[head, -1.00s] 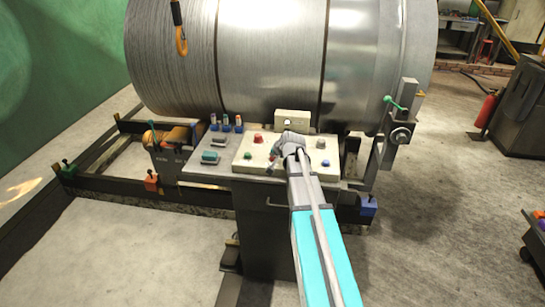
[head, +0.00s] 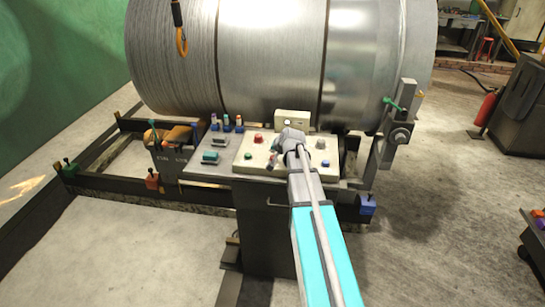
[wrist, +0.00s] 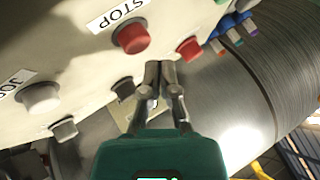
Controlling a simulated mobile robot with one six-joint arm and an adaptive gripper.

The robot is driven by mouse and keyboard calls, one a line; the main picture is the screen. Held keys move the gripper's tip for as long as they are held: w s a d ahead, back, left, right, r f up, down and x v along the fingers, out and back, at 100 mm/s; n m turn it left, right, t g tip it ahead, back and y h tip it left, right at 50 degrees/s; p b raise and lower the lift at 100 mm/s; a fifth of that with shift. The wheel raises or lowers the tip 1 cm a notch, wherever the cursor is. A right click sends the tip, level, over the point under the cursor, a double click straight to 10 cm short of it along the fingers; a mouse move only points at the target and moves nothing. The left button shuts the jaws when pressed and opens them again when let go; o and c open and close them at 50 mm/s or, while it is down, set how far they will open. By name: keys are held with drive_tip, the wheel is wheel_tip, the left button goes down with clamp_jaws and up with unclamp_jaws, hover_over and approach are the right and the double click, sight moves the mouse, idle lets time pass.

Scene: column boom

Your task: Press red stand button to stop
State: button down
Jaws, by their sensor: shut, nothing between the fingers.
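A second, squarer red control (wrist: 190,48) lies to the right of the fingertips. In the head view the end of my arm covers the middle of the control panel (head: 240,168), and I cannot clearly make out the STOP button there.
A white JOG knob (wrist: 40,97) and a grey knob (wrist: 65,128) are on the panel's left in the wrist view. Coloured levers (head: 226,123) stand left of the panel in the head view. The big metal drum (head: 270,60) rises close behind the panel.

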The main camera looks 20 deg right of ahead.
sight(273, 157)
drive_tip(key=shift+r+p, duration=2.3)
drive_tip(key=shift+r, duration=0.15)
drive_tip(key=s+a+f+n+g, duration=0.2)
drive_tip(key=s+a+n+g, duration=0.2)
drive_tip(key=s+a, duration=0.7)
drive_tip(key=s+a+f+n+g, duration=0.3)
drive_tip(key=s+a+n+g, duration=0.1)
drive_tip(key=s+a, duration=0.8)
drive_tip(key=shift+s+f+n+g, duration=0.35)
drive_tip(key=shift+s+g, duration=0.25)
drive_tip(key=shift+s, duration=0.65)
drive_tip(key=shift+d, duration=0.15)
